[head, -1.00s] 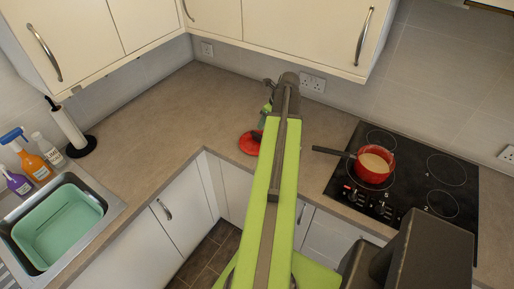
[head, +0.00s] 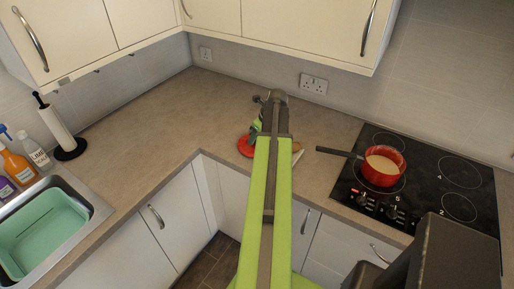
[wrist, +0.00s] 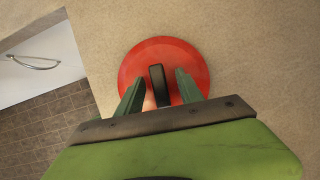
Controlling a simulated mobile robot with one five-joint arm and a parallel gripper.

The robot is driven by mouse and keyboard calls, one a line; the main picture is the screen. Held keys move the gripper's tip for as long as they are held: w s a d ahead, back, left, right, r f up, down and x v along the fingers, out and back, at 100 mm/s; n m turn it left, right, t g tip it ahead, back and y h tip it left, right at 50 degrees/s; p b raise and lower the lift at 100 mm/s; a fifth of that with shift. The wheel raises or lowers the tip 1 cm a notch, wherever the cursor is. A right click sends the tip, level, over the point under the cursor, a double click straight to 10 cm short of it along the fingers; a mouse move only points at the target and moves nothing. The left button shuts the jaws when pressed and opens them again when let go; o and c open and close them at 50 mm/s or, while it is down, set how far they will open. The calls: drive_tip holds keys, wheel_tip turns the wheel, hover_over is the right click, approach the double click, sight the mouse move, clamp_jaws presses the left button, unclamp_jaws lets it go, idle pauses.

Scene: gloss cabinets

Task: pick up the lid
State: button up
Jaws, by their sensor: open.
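The red lid (wrist: 195,62) with a dark handle (wrist: 158,85) lies on the countertop in the wrist view. My gripper (wrist: 157,84) is open, its two green fingers on either side of the handle and apart from it in the picture. The height of the fingertips over the lid cannot be told.
A red pot (head: 384,166) with pale contents stands on the black hob (head: 430,188) at right, its handle pointing left towards my arm. A sink with a green tub (head: 42,232) is at left. A paper towel holder (head: 58,130) stands behind it. The back counter is clear.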

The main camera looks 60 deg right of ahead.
drive_tip(key=shift+c, duration=0.4)
clamp_jaws()
idle(0.9)
